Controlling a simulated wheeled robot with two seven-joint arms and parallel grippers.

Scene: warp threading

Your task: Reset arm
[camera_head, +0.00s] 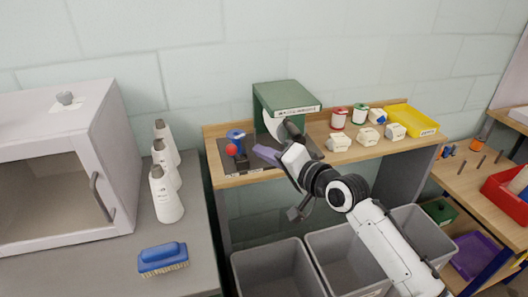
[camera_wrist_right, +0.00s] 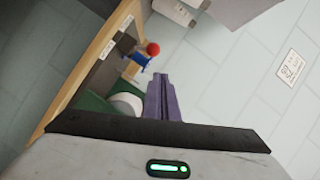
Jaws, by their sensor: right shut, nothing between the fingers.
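My right gripper (camera_head: 266,154) reaches over the wooden workbench from the lower right in the head view. Its purple fingers are together and hold nothing. They also show in the right wrist view (camera_wrist_right: 160,80). The fingertips are in the air close to the green machine (camera_head: 287,97), in front of its white round part. A blue piece with a red ball (camera_head: 232,149) stands on a dark base just left of the fingertips; it also shows in the right wrist view (camera_wrist_right: 152,49). My left gripper is not in view.
White and red-green spools (camera_head: 339,118), several white blocks (camera_head: 340,142) and a yellow tray (camera_head: 415,122) are on the bench's right part. Grey bins (camera_head: 279,270) stand below. At left are white bottles (camera_head: 166,195), a blue brush (camera_head: 162,257) and a white cabinet (camera_head: 100,165).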

